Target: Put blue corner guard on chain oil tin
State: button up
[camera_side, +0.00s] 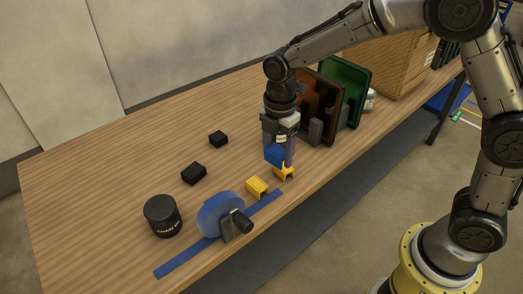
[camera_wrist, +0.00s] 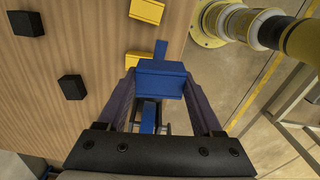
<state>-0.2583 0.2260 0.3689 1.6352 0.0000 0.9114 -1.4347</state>
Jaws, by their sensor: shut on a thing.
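The blue corner guard (camera_side: 274,153) is held between the fingers of my gripper (camera_side: 279,150), above the table. In the wrist view the blue guard (camera_wrist: 160,79) sits between the two fingertips (camera_wrist: 160,85). A yellow corner guard (camera_side: 285,172) is just below and behind it; I cannot tell whether they touch. The chain oil tin (camera_side: 162,216) is a black round tin standing upright at the front left of the table, well apart from my gripper. The tin is not seen in the wrist view.
A second yellow guard (camera_side: 257,187) lies near a blue disc (camera_side: 219,215) on a stand, with a blue strip (camera_side: 185,262) along the table's front edge. Two black blocks (camera_side: 194,174) (camera_side: 218,139) lie left of my gripper. Brown and green bins (camera_side: 347,85) stand behind right.

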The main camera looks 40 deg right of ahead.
jog(key=shift+s+d+r, duration=0.15)
jog(key=shift+s+r, duration=0.1)
jog(key=shift+s, duration=0.4)
jog(key=s+a+r+n, duration=0.1)
jog(key=a+r+n, duration=0.3)
jog(key=a, duration=0.6)
jog(key=s+a+r+n, duration=0.1)
jog(key=a+r+n, duration=0.3)
jog(key=a, duration=0.5)
send_over(165, 215)
jog(key=f, duration=0.8)
jog(key=shift+s+d+f, duration=0.15)
jog(key=shift+s+d, duration=0.15)
jog(key=shift+s, duration=0.1)
jog(key=shift+w+a+f, duration=0.15)
jog(key=shift+w+f, duration=0.05)
jog(key=shift+f, duration=0.25)
jog(key=shift+w+a+f, duration=0.15)
jog(key=shift+w+f, duration=0.05)
jog(key=shift+f, duration=1.5)
